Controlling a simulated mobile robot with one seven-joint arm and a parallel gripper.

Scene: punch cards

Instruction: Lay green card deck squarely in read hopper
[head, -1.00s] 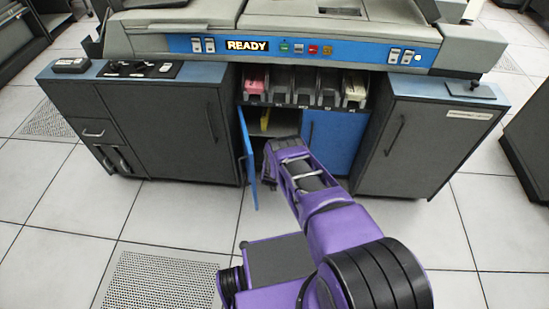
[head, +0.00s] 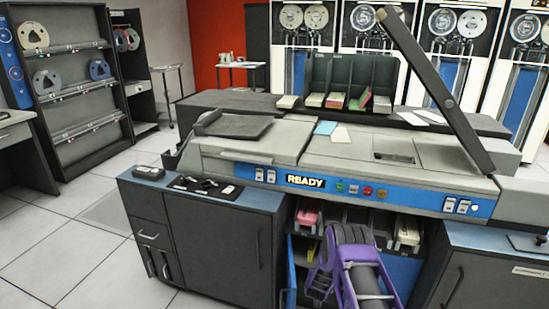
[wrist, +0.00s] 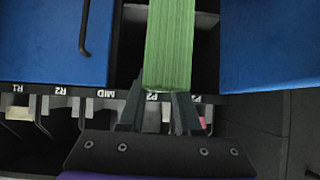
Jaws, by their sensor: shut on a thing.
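The green card deck (wrist: 170,45) is in the wrist view, a tall block of cards with its edges showing. My gripper (wrist: 158,110) is shut on the deck's near end, one dark finger on each side. In the head view, my purple arm is in front of the machine's stacker pockets; the deck and fingertips are hidden there. No label marks the read hopper; a dark, sloped tray-like part (head: 236,125) on the machine's top left may be it.
Stacker pockets (head: 408,232) hold pink and pale cards. A blue door (head: 291,275) stands open beside my arm. A long dark lid or bar (head: 440,90) rises at the right. A rack (head: 350,75) with colored decks stands behind; loose cards (head: 327,128) lie on top.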

